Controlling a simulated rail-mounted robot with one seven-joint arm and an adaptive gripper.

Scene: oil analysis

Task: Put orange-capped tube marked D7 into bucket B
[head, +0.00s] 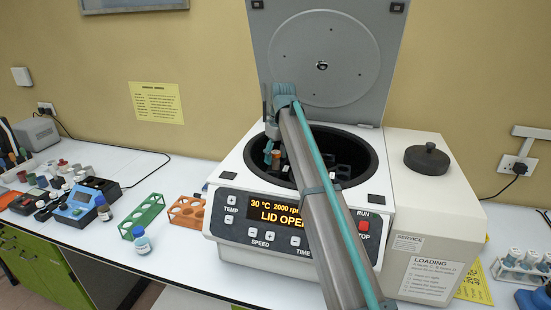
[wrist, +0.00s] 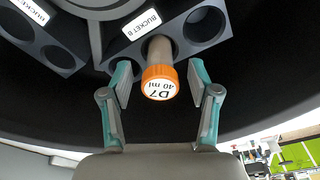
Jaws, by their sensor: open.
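The orange-capped tube (wrist: 160,82) reads D7, 40 ml on its cap. In the wrist view its body runs into a hole of the dark bucket (wrist: 205,24) labelled BUCKET B, with the cap standing out; how deep it sits is hidden. My gripper (wrist: 160,80) is open, one teal finger on each side of the cap, with gaps showing. In the head view my gripper (head: 271,151) is inside the open centrifuge (head: 230,163), at the left of the bowl, and my arm covers part of the bowl.
Another labelled bucket (wrist: 30,38) with empty holes is at the upper left of the wrist view. The centrifuge lid (head: 325,60) stands raised behind the bowl. An orange rack (head: 186,211), a green rack (head: 143,216) and small bottles stand left of the machine.

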